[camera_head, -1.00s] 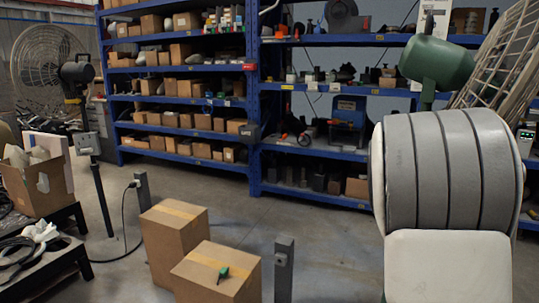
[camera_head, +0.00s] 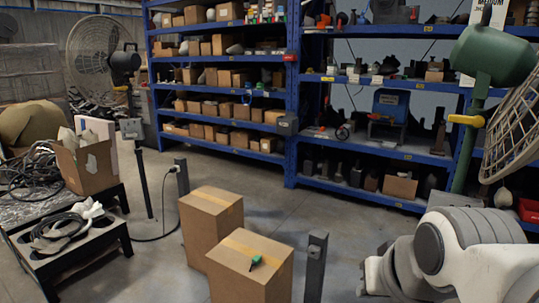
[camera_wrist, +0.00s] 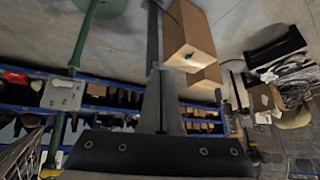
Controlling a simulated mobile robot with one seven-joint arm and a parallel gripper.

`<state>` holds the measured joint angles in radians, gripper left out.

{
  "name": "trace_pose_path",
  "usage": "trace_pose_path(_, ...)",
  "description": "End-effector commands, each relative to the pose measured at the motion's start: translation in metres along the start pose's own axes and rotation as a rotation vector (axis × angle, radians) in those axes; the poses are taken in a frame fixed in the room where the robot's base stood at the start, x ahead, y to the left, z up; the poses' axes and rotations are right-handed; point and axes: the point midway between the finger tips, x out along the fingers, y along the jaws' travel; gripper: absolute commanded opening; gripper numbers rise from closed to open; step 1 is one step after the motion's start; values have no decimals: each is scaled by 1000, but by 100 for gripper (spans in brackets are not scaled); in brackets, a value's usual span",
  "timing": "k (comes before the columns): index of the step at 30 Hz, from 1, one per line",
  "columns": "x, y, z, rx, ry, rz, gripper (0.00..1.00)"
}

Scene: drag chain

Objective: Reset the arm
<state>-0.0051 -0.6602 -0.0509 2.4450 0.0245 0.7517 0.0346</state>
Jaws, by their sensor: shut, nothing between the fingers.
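My gripper (camera_wrist: 160,72) shows in the wrist view as grey fingers closed together above a black bar, with nothing held. The wrist picture is upside down. In the head view my white and grey arm links fill the lower right corner, and the gripper itself is not seen there. A small green and black item (camera_head: 256,261) lies on top of the front cardboard box (camera_head: 250,275). The box also shows in the wrist view (camera_wrist: 188,28), apart from my fingers.
A second cardboard box (camera_head: 207,222) stands behind the first. A grey post (camera_head: 315,268) stands to their right. Blue shelves (camera_head: 290,100) line the back. A low black table (camera_head: 60,262) is at left. A green-based fan (camera_head: 495,60) stands at right. Bare floor lies between boxes and shelves.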

Motion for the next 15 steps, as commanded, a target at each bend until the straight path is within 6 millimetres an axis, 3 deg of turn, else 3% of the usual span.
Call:
trace_pose_path(3, -11, -4, 52, -101, -105, 30, 0)
trace_pose_path(15, -94, -11, -6, -99, -114, 29, 0)
